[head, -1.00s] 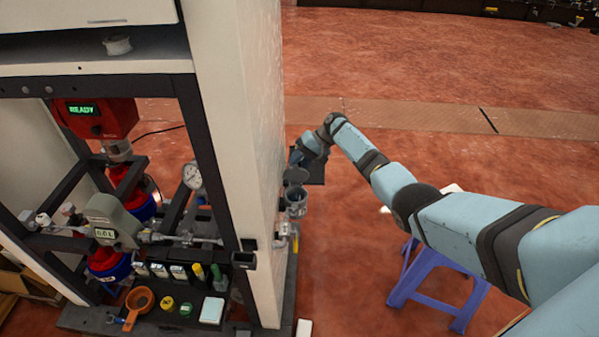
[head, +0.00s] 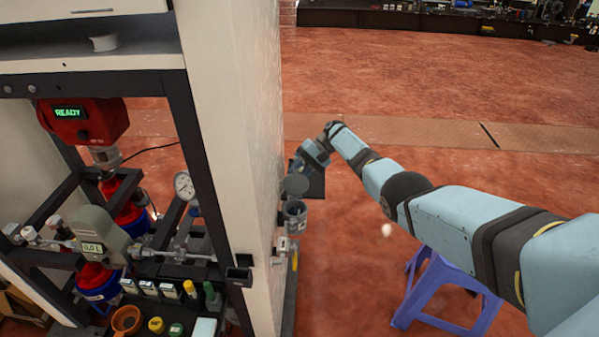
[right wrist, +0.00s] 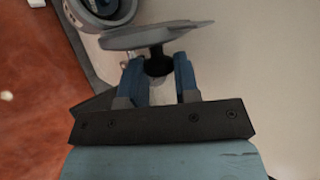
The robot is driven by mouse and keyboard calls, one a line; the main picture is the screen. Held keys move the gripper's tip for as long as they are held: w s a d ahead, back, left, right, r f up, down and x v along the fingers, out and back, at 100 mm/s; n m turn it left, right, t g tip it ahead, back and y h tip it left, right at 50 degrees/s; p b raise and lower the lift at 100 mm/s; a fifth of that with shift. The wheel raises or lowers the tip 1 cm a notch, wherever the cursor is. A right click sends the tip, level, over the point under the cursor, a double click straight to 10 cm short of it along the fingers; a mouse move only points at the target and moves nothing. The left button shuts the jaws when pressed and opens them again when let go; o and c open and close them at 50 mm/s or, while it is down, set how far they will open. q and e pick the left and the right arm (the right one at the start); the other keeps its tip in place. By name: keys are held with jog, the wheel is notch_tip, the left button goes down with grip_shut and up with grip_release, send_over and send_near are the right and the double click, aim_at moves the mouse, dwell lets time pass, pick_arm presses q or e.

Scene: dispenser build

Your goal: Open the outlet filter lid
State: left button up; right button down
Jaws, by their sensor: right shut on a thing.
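The outlet filter (head: 294,213) is a small grey cup on the right side of the white cabinet wall. Its round grey lid (head: 295,184) stands tilted up at the cup's far side, and the cup's dark opening shows. In the right wrist view the lid (right wrist: 150,36) is seen nearly edge-on, with the open filter cup (right wrist: 104,12) beyond it. My right gripper (right wrist: 158,72) has its blue fingers on either side of the lid's dark knob (right wrist: 158,62) and is shut on it. In the head view the right gripper (head: 302,167) is behind the lid, its fingers partly hidden. My left gripper is out of view.
The white cabinet wall (head: 235,120) stands close to the left of the gripper. A dispenser frame with a red READY unit (head: 85,118), a gauge (head: 184,186) and bottles is at left. A purple stool (head: 446,290) stands on the red floor below my right arm.

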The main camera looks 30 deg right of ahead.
jog(key=c, duration=0.9)
grip_release()
jog(key=v, duration=1.3)
jog(key=shift+d+r+b, duration=0.2)
jog(key=shift+d+b, duration=0.1)
